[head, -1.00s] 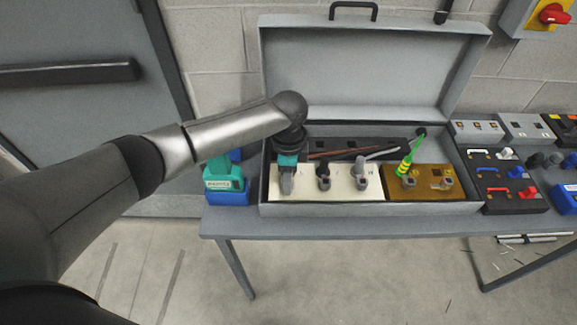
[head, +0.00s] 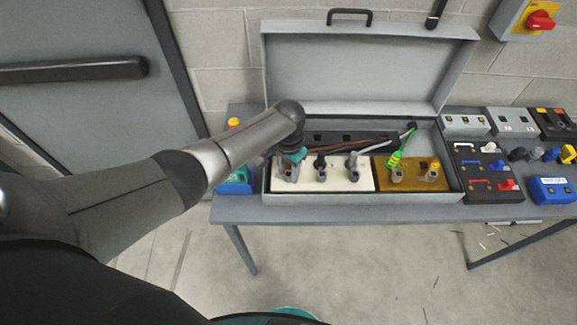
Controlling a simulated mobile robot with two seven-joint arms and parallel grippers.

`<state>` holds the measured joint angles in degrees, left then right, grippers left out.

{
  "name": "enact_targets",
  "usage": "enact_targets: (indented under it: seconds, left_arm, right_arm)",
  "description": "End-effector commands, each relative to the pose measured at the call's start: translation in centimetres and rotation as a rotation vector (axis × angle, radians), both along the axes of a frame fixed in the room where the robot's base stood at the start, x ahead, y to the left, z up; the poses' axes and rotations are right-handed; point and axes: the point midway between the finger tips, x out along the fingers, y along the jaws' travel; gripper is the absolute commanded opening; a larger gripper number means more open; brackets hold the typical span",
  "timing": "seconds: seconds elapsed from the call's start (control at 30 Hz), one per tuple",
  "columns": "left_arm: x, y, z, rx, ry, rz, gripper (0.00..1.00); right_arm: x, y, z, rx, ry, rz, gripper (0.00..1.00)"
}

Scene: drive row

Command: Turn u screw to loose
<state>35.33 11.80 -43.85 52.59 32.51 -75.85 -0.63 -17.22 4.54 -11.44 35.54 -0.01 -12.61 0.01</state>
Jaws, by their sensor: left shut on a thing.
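An open grey metal case stands on the table (head: 350,212). In its front left part is a cream terminal block (head: 336,182) with three terminals in a row. My left gripper (head: 287,172) points down over the leftmost one, taken as the u screw, and is shut on it. The gripper and wrist hide most of this screw, so its turn cannot be read. The middle terminal (head: 320,173) and the right one (head: 353,173) have dark and grey cable ends. My right gripper is not in view.
A brown block (head: 432,182) with a green-yellow cable (head: 402,150) sits right of the cream block. The open lid (head: 365,68) stands behind. A blue-and-teal box (head: 234,182) is left of the case. Several switch modules (head: 487,165) fill the table's right side.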

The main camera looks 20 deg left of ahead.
Motion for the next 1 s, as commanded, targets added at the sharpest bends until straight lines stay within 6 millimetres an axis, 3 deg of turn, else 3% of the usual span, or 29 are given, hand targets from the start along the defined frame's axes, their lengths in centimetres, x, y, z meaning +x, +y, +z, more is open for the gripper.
enact_targets:
  seconds: [0.3, 0.87, 0.9, 1.0]
  left_arm:
    - [0.03, -0.09, 0.10, -0.002, -0.001, 0.133, 0.00]
    - [0.13, -0.02, 0.06, -0.001, -0.003, 0.163, 0.00]
    - [0.13, -0.02, 0.06, -0.001, -0.003, 0.163, 0.44]
    - [0.12, -0.01, 0.06, -0.001, -0.003, 0.163, 0.55]
  right_arm:
    - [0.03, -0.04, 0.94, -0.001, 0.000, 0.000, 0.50]
    - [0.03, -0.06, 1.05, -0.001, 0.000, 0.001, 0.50]
    - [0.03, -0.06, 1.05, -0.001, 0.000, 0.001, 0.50]
    - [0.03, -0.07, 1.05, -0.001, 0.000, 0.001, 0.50]
